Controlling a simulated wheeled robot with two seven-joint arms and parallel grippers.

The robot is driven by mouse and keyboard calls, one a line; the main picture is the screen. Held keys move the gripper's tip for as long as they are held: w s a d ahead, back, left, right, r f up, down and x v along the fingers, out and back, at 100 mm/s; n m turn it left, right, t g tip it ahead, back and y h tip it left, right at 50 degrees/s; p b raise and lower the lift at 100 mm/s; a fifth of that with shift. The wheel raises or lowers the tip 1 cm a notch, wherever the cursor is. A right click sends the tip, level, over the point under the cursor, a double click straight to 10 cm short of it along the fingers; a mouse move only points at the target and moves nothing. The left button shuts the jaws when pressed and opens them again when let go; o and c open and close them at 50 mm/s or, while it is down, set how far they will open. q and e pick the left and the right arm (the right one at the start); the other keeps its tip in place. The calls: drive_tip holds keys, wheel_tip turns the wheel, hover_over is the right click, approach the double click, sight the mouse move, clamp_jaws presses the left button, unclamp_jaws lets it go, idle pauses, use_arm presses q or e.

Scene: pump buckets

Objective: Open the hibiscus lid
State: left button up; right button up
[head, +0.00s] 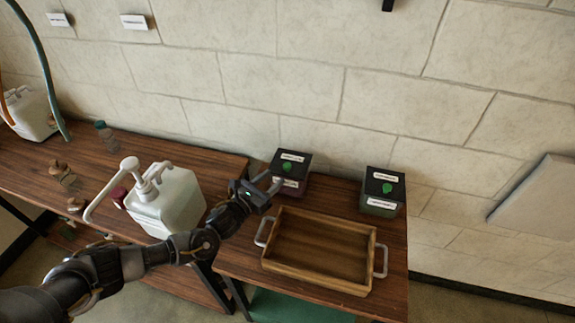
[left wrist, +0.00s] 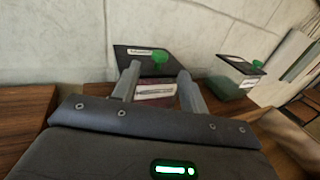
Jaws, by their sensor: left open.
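Two small boxes with dark lids and green knobs stand against the wall. The left box (head: 291,184) has a purplish body, which fits hibiscus, but I cannot read its labels. Its lid (head: 301,158) looks closed. In the left wrist view, this lid (left wrist: 135,55) and its green knob (left wrist: 159,58) are straight ahead, and a reddish body shows between my fingers. My left gripper (head: 274,184) is open and empty, at the left front of this box. Whether it touches the box is unclear. The right box (head: 380,207) is greenish with its lid down. My right gripper is out of view.
A wooden tray (head: 285,278) with metal handles lies in front of the boxes. A white pump bucket (head: 180,203) stands left of my forearm. Table room shows between the boxes.

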sight(285, 168)
use_arm(q)
drive_tip(key=x, duration=0.8)
drive_tip(key=shift+w+d+p, duration=0.15)
drive_tip(key=shift+p, duration=0.15)
drive_tip(key=shift+c, duration=0.4)
clamp_jaws()
